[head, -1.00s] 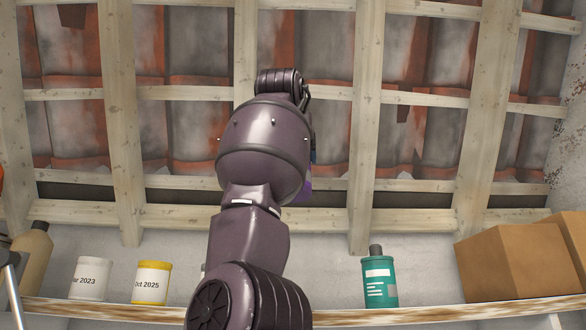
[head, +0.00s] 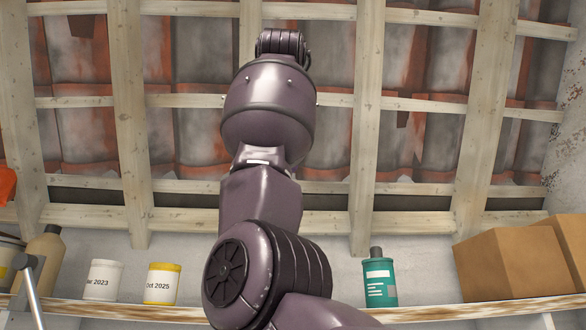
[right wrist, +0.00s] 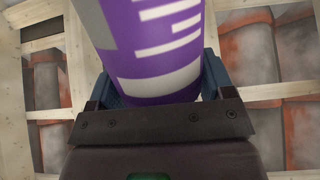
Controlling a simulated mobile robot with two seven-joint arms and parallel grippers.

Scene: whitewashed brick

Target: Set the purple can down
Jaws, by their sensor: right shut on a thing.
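The purple can (right wrist: 155,60) has white and grey label marks and fills the upper middle of the right wrist view. My right gripper (right wrist: 160,82) is shut on it, with dark blue fingers on both sides of the can. The can's far end runs out of the picture. In the head view my right arm stands up in the middle and hides both the gripper and the can. No surface shows under the can in the wrist view, only roof beams and tiles behind it. My left gripper is not in view.
A wooden shelf (head: 430,312) runs along the bottom. On it stand a tan bottle (head: 42,262), white can (head: 103,280), yellow-and-white can (head: 162,284), teal bottle (head: 379,280) and cardboard boxes (head: 515,265). Shelf room shows between the teal bottle and boxes. Beamed roof above.

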